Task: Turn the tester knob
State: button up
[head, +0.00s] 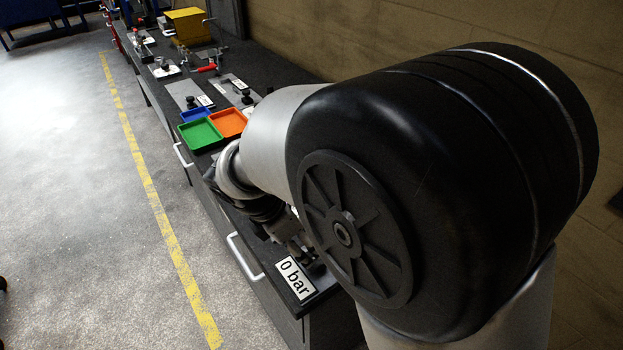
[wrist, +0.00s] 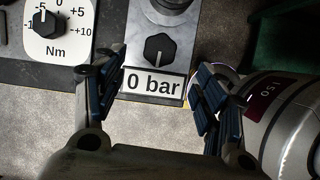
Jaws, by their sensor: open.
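In the wrist view a black faceted knob (wrist: 159,48) sits on a silver plate, just above a white label reading "0 bar" (wrist: 154,85). A second black knob (wrist: 45,23) sits on a white dial marked "Nm" at the upper left. The pictures do not name either one as the tester. My gripper (wrist: 160,68) is open and empty, its fingers either side of the label, with the "0 bar" knob between and slightly beyond the tips. I cannot tell its height above the knob. In the head view the "0 bar" label (head: 295,278) shows, while my arm hides much around it.
The dark bench (head: 262,60) runs along the wall. Green (head: 200,134), orange (head: 229,122) and blue (head: 194,114) trays stand on it beside my arm. Farther back are metal fixtures and a yellow box (head: 188,26). The floor left of the bench is clear.

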aim_at(314, 258)
jog(key=b+x, duration=0.3)
jog(key=x, duration=0.6)
jog(key=shift+f, duration=0.25)
jog(key=shift+c, duration=0.2)
jog(key=c, duration=1)
jog(key=shift+r+m+g+p, duration=0.3)
jog(key=shift+m+g+p, duration=0.1)
jog(key=shift+m+p, duration=0.75)
jog(key=shift+w+f+m+g+h+p, duration=0.1)
jog(key=shift+m+g+h+p, duration=0.25)
jog(key=shift+m+p, duration=0.55)
jog(key=shift+f+m, duration=0.15)
jog(key=shift+m, duration=0.2)
jog(key=o, duration=1)
